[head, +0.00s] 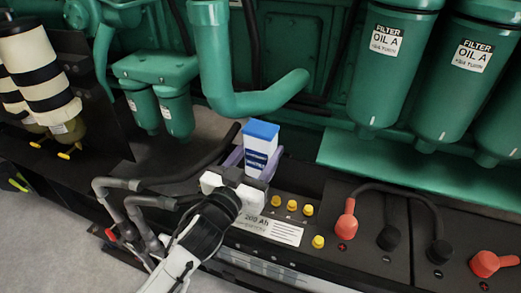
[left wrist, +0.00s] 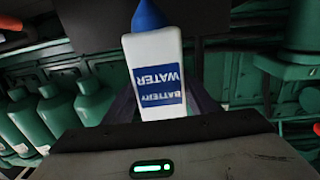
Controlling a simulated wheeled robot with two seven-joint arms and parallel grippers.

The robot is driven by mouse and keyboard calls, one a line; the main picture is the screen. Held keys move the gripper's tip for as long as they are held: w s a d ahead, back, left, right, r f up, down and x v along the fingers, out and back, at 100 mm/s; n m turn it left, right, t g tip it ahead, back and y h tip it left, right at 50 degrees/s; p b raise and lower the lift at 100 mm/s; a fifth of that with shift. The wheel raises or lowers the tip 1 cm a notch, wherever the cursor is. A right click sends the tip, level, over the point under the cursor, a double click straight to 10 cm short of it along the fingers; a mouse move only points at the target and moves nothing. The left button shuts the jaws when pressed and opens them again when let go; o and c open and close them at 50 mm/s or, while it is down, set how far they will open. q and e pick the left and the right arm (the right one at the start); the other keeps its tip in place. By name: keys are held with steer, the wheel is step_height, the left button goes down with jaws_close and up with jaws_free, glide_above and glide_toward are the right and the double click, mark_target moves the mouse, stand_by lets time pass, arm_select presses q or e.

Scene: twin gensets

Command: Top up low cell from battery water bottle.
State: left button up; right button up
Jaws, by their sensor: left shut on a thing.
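The battery water bottle (head: 259,146) is white with a blue label and a blue cap. My left gripper (head: 250,165) is shut on it and holds it above the battery (head: 265,228). In the left wrist view the bottle (left wrist: 157,68) stands between the fingers, with its label upside down and its blue top at the upper edge. Several yellow cell caps (head: 291,206) sit on the battery top. One yellow cap (head: 318,242) lies apart, nearer the front. The bottle's lower part and some of the battery top are hidden by my gripper. My right gripper is in neither view.
A green pipe (head: 228,90) hangs just behind the bottle. Green oil filters (head: 391,75) stand at the back right. Grey cables (head: 125,205) lie left of my arm.

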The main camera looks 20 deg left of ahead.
arm_select(q)
steer(key=shift+s+f+b, duration=0.1)
steer(key=shift+f+b, duration=0.3)
steer(key=shift+f, duration=0.35)
stand_by(7.2)
